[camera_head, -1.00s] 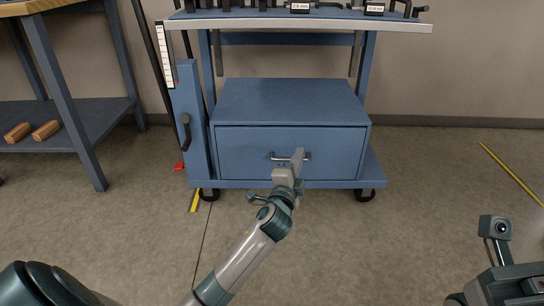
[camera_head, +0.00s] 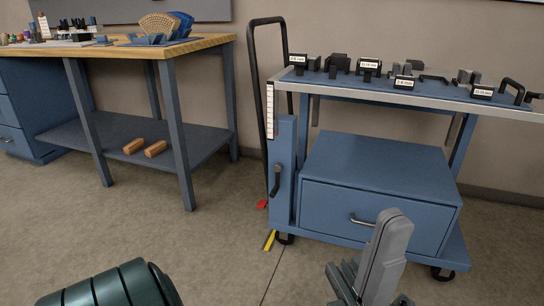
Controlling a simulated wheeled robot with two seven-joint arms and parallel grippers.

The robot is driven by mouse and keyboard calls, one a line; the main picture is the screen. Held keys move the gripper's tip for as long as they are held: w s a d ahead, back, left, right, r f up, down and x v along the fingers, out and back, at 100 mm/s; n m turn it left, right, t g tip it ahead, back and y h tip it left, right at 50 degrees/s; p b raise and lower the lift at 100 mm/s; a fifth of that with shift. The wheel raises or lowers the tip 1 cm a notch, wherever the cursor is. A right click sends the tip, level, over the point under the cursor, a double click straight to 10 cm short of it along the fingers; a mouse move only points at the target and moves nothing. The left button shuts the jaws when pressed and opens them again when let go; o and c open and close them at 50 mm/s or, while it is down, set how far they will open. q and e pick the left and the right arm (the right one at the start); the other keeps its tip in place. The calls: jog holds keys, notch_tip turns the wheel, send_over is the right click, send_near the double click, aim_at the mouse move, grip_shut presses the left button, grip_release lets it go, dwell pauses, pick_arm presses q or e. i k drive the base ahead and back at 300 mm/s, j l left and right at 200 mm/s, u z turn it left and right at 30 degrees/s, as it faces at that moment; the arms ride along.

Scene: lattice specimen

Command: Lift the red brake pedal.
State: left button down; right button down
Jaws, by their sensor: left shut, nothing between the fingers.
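The red brake pedal (camera_head: 262,204) is a small red piece low at the left foot of the blue cart (camera_head: 385,170), just above the floor. A yellow piece (camera_head: 270,240) lies near it on the floor. My left gripper (camera_head: 390,232) is shut and empty, in front of the cart's drawer in the picture, to the right of the pedal and apart from it. My right gripper is out of view.
The cart top holds several labelled black blocks (camera_head: 368,67). A black push handle (camera_head: 267,85) rises at its left. A wooden-topped bench (camera_head: 190,45) stands left, with two wooden blocks (camera_head: 155,148) on its shelf. Floor (camera_head: 215,240) before the pedal is clear.

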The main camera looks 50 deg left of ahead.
aim_at(263, 204)
jog(key=u, duration=1.7)
